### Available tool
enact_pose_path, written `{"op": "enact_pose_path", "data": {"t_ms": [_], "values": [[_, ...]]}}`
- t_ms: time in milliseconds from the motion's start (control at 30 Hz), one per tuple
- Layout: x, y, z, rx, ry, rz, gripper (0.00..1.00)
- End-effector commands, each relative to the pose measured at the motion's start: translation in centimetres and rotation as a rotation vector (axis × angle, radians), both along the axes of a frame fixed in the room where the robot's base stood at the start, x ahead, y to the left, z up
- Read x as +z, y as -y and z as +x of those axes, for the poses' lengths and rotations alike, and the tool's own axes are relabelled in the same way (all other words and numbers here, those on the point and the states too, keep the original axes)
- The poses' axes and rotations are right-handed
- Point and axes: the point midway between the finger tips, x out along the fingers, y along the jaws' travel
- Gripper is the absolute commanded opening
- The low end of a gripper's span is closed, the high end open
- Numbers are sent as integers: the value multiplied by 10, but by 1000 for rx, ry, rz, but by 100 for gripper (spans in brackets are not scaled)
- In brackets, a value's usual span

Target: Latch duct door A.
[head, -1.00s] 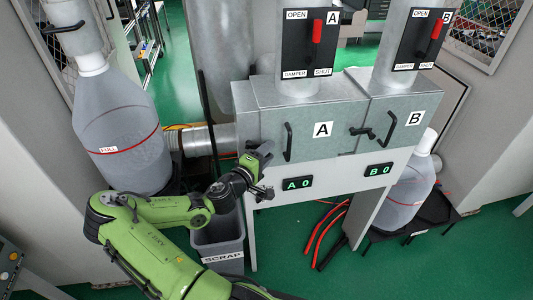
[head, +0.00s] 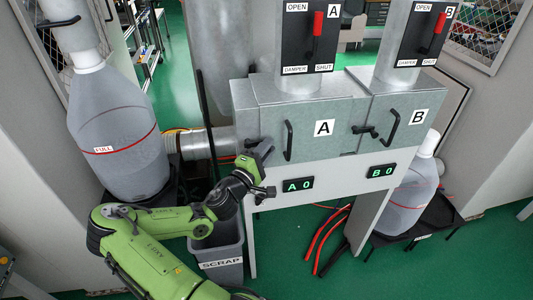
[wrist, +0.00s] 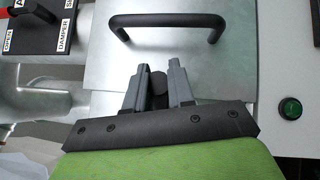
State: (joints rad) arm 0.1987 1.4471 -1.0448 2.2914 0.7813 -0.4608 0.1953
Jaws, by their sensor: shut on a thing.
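Duct door A (head: 340,113) is a grey metal panel marked A on the duct box, and it looks flush with its frame. Its black bar handle (head: 288,141) stands near its left edge and also shows across the top of the wrist view (wrist: 166,20). My gripper (head: 264,149) is at the left side of door A, left of this handle. In the wrist view, my gripper's two grey fingers (wrist: 158,84) close around a dark rounded knob (wrist: 158,82), apparently the latch of door A. The head view hides this latch behind my gripper.
Door B (head: 415,100) is on the right, with its black latch (head: 366,131) and handle (head: 391,130). Damper levers stand above both doors. A scrap bin (head: 222,258) is below my gripper. A large bottle (head: 118,130) stands at left. A green button (wrist: 290,108) shows in the wrist view.

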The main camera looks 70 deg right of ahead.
Motion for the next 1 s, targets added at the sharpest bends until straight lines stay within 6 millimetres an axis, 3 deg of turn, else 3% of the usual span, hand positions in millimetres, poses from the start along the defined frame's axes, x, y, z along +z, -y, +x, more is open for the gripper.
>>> {"op": "enact_pose_path", "data": {"t_ms": [100, 133, 267, 533, 633, 1000], "values": [[3, 0, 0, -1, -2, -4, 0], [3, 0, 0, -1, -2, -4, 26], [3, 0, 0, 0, -1, -4, 43], [2, -1, 1, 0, 0, -2, 43], [-1, -12, 5, 2, -1, 0, 43], [-13, -107, 36, 10, -6, 0, 43]]}}
